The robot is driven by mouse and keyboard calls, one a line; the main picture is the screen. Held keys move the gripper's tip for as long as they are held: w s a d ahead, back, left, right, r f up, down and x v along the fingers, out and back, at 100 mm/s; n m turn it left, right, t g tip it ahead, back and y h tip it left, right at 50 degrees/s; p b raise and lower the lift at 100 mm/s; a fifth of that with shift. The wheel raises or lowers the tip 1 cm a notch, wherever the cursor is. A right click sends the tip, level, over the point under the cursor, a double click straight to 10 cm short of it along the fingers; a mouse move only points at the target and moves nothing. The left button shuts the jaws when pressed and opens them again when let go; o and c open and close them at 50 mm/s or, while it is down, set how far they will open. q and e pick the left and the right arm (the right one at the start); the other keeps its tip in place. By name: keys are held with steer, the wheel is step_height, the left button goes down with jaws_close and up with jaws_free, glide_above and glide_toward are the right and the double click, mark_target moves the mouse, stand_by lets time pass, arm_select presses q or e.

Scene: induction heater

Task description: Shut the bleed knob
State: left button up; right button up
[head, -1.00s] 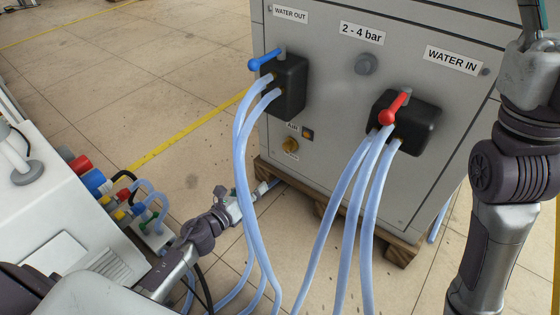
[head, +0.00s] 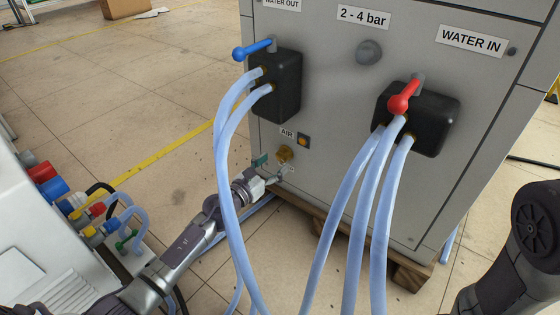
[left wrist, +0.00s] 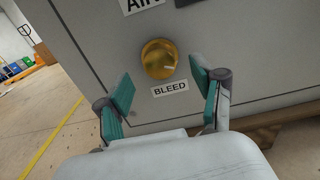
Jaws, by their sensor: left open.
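The brass-yellow bleed knob (head: 285,152) is low on the grey cabinet's front, beneath the AIR label. In the left wrist view the round knob (left wrist: 159,60) sits just above the BLEED label (left wrist: 170,88). My left gripper (head: 271,169) is close to the panel, a little below the knob in the head view. In the left wrist view my left gripper (left wrist: 161,98) is open and empty, its teal fingers spread to either side of the label. The knob is beyond the fingertips, not between them. My right gripper is out of view; only part of its arm shows.
Blue hoses hang from the WATER OUT block (head: 275,85) with its blue lever (head: 252,50), crossing in front of my left arm. More hoses hang from the WATER IN block (head: 435,125) with its red lever (head: 405,98). A wooden pallet (head: 400,265) lies under the cabinet.

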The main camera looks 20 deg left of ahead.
mark_target(280, 158)
arm_select(q)
steer(key=shift+b+x, duration=0.3)
steer(key=shift+x, duration=1.45)
steer(key=c, duration=1.1)
steer(key=shift+c, duration=0.2)
